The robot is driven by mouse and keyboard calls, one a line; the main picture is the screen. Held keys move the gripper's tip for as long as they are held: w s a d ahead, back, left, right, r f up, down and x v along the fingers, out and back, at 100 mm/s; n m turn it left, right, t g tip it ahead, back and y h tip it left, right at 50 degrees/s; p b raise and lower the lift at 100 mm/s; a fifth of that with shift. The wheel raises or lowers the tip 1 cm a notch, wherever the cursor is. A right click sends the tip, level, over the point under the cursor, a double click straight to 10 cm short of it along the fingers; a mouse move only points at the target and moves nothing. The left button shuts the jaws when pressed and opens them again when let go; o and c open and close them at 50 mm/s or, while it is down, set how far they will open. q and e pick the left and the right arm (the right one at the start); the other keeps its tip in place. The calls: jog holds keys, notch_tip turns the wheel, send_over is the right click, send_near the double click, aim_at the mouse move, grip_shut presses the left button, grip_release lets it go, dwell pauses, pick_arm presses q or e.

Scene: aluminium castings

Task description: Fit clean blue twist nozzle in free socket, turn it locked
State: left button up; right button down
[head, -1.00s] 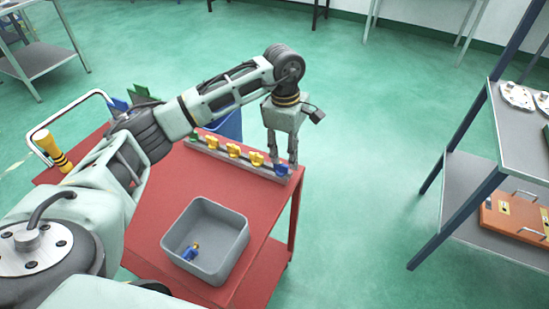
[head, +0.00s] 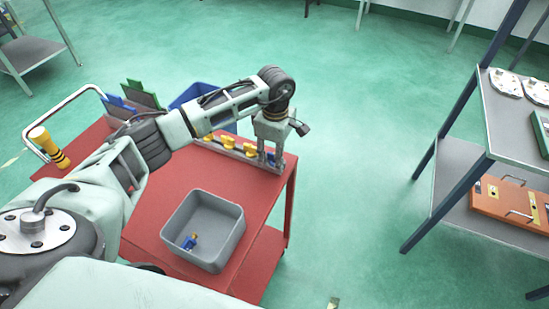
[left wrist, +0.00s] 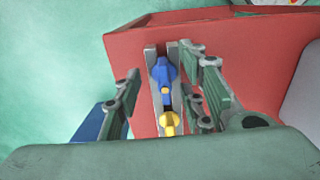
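My left gripper (head: 270,160) points down over that end of the rack (head: 208,147). In the left wrist view, its fingers (left wrist: 163,95) are apart on either side of the blue nozzle, with gaps showing. Yellow nozzles (head: 228,142) stand along the same rack. Another blue nozzle with a yellow part (head: 189,242) lies in a grey bin (head: 228,238). No free socket can be made out. My right gripper is not in view.
The red cart top (head: 262,192) is clear between rack and bin. A blue bin (head: 205,96) stands behind the rack. A shelf unit (head: 462,160) at the right holds metal castings (head: 505,83) and an orange case (head: 507,203). Green floor lies between.

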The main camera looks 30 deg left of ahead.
pick_arm(q)
grip_shut()
jog(key=shift+r, duration=0.15)
